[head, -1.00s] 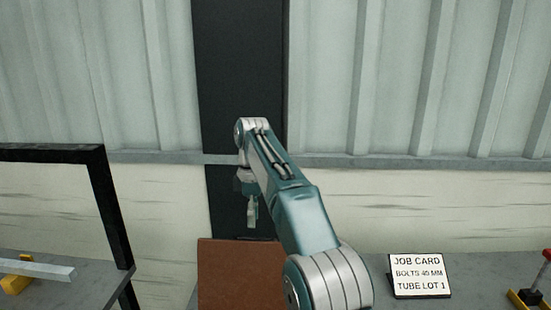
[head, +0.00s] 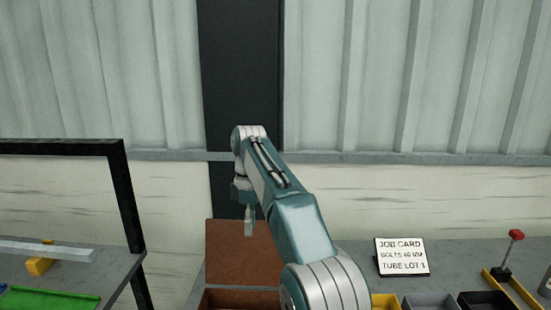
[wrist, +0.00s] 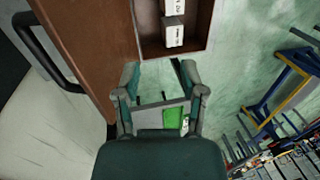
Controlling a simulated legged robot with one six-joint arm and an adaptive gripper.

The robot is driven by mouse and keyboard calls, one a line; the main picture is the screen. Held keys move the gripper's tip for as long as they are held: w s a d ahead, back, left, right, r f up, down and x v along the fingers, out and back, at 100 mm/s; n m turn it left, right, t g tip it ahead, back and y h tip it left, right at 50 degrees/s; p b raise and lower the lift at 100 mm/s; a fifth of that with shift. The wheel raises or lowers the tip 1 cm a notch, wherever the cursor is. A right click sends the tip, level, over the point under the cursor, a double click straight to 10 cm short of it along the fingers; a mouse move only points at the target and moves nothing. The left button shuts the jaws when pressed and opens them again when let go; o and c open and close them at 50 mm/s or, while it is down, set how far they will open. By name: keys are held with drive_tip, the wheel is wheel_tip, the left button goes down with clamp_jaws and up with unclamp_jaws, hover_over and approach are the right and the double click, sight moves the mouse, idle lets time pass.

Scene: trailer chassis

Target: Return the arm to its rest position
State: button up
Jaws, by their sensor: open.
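My arm reaches up and forward from the lower middle of the head view, bent at the elbow. My gripper (head: 249,222) hangs from its far end, pointing down in front of a brown open-lidded box (head: 243,250). In the wrist view my gripper (wrist: 160,85) has its two fingers spread apart with nothing between them. The brown box (wrist: 95,45) also shows there, beyond the fingers, with white labelled packets (wrist: 173,30) inside.
A job card (head: 402,256) stands on the grey bench, with coloured bins (head: 430,301) in front. A red-topped yellow tool (head: 510,265) is at right. A black frame (head: 128,200) and a green tray (head: 50,299) are at left. Blue racks (wrist: 280,90) show in the wrist view.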

drive_tip(key=s+d+r+m+t, duration=0.5)
drive_tip(key=s+d+m, duration=0.4)
drive_tip(key=s+d, duration=0.5)
drive_tip(key=s+d+f+m+t, duration=0.1)
drive_tip(key=s+d+f+m, duration=0.2)
drive_tip(key=s, duration=0.6)
drive_tip(key=s+d+f+m+t, duration=0.1)
drive_tip(key=s+d+f+m, duration=0.3)
drive_tip(key=s+f, duration=0.3)
drive_tip(key=shift+s+d+f+m+t, duration=0.2)
drive_tip(key=shift+s+m+t, duration=0.2)
drive_tip(key=shift+s+m, duration=0.4)
drive_tip(key=shift+s+r, duration=0.1)
idle(4.1)
